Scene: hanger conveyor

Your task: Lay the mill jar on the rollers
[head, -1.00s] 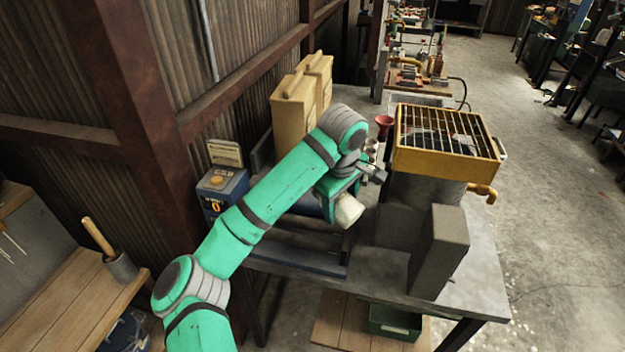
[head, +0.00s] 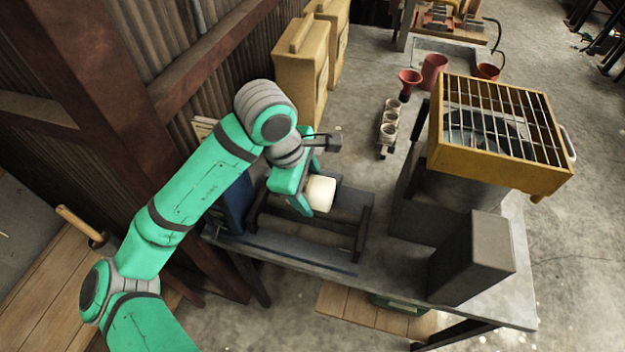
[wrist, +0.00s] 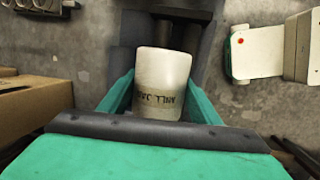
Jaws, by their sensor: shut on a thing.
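The mill jar (head: 321,194) is a cream-white cylinder. In the wrist view the jar (wrist: 162,80) shows dark lettering on its side and sits between my two green fingers. My gripper (head: 308,188) is shut on it. In the head view the jar lies on its side over the dark roller frame (head: 300,255). I cannot tell whether it touches the rollers (head: 335,213). The arm and gripper hide the left part of the frame.
A yellow box with a grille (head: 490,130) stands right of the frame on a grey cylinder. A dark upright block (head: 470,258) is near the table's front edge. Small cups (head: 390,125) and a red funnel (head: 409,82) stand behind. Tan containers (head: 303,70) stand at the wall.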

